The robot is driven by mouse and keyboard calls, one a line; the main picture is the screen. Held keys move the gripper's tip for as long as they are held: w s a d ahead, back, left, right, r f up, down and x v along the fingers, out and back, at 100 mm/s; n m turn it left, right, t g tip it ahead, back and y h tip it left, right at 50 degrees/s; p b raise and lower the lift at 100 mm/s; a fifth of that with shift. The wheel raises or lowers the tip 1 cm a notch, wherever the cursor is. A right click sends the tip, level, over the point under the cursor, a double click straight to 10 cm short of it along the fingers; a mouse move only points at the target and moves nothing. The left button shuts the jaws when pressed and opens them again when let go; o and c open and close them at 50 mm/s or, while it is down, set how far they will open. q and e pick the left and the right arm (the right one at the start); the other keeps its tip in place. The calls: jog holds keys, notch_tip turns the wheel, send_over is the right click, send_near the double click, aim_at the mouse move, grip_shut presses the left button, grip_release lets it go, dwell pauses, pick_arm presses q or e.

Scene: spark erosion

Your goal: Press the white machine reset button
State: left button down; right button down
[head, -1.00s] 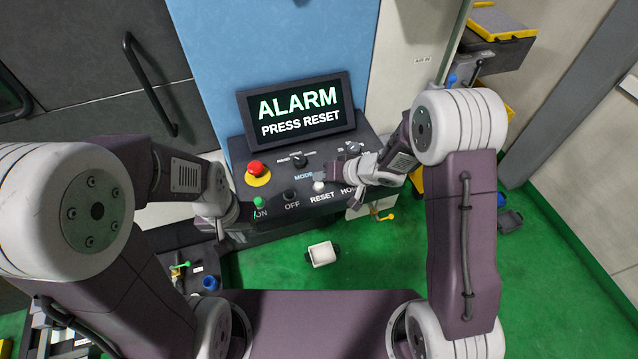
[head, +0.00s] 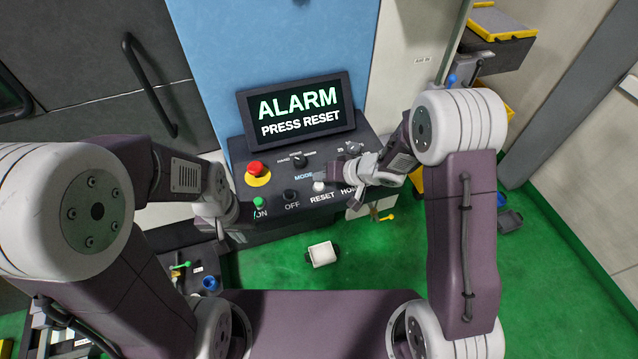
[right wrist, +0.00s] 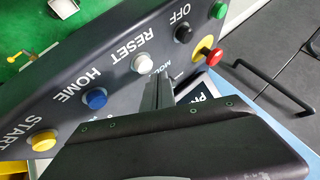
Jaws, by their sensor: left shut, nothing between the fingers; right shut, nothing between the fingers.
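The white reset button (head: 319,186) sits on the dark control panel (head: 275,200), above the RESET label. In the right wrist view the white button (right wrist: 142,63) stands between the blue HOME button (right wrist: 95,98) and the black OFF button (right wrist: 183,34). My right gripper (head: 322,174) is shut and empty, its tip just behind the white button and close over the panel. In the right wrist view its fingers (right wrist: 158,88) show beside the button, apparently apart from it. My left gripper (head: 247,212) is shut and empty near the panel's left end, by the green ON button (head: 258,202).
The screen (head: 298,112) reads ALARM PRESS RESET. A red emergency button on a yellow base (head: 257,172) and a mode knob (head: 299,160) stand on the panel. A yellow START button (right wrist: 43,140) is at its other end. A white container (head: 322,254) is on the green floor.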

aim_at(322, 186)
jog(key=shift+f, duration=0.1)
dwell(0.3)
jog(key=shift+f, duration=0.3)
jog(key=shift+f, duration=0.45)
dwell(0.5)
jog(key=shift+r+p, duration=0.85)
jog(key=shift+p, duration=0.05)
notch_tip(322, 186, up, 5)
jog(key=p, duration=0.6)
jog(key=shift+r, duration=0.15)
jog(key=shift+f, duration=0.25)
dwell(0.4)
